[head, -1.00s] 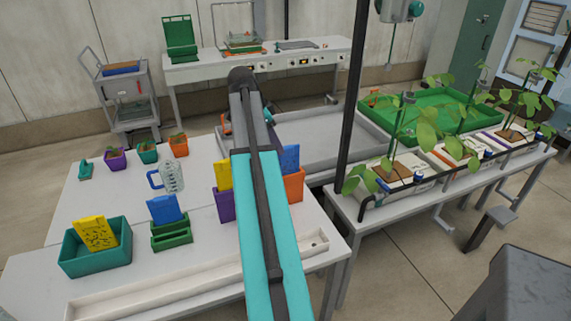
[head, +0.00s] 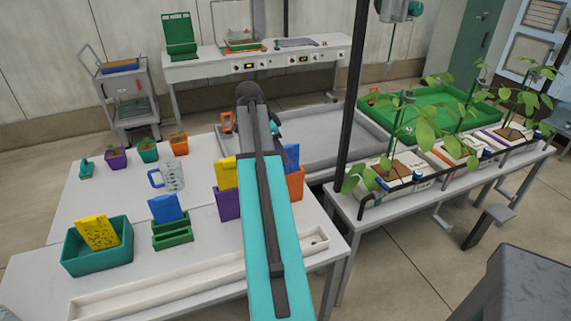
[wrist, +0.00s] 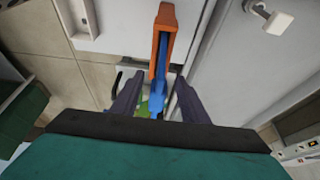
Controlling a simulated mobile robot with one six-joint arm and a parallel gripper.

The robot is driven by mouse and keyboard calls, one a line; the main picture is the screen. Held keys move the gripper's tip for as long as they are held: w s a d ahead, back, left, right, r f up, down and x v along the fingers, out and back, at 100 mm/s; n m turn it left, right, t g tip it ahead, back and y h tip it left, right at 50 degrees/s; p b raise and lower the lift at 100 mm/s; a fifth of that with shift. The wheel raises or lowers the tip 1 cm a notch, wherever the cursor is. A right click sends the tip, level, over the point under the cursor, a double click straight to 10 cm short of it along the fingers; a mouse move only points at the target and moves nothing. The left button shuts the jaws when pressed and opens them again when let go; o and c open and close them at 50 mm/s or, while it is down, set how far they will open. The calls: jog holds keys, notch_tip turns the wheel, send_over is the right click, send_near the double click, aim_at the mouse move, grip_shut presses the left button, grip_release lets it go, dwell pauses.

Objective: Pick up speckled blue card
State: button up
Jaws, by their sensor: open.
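A blue card (head: 291,157) stands in an orange holder (head: 295,184) on the near table, partly hidden behind my arm. Any speckles on it are too small to make out. In the wrist view a blue card (wrist: 158,100) and an orange holder (wrist: 164,35) show end-on. My gripper (wrist: 158,77) is open, with one dark finger on each side of the blue card and gaps between. In the head view my gripper is hidden behind my arm. Another blue card (head: 165,208), with no clear speckles, stands in a green holder (head: 172,232).
A yellow card (head: 227,172) in a purple holder (head: 228,204) stands close left of my arm. A speckled yellow card (head: 98,231) sits in a teal bin (head: 96,258). A clear mug (head: 174,177) and small pots stand behind. A dark post (head: 350,110) rises right of my arm.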

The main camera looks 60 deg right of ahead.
jog(key=shift+p+x, duration=0.75)
jog(key=shift+x, duration=0.4)
jog(key=shift+p+x, duration=0.35)
jog(key=shift+x, duration=1)
grip_shut()
jog(key=shift+r, duration=0.1)
jog(key=shift+r+b, duration=1.45)
jog(key=shift+r, duration=3.5)
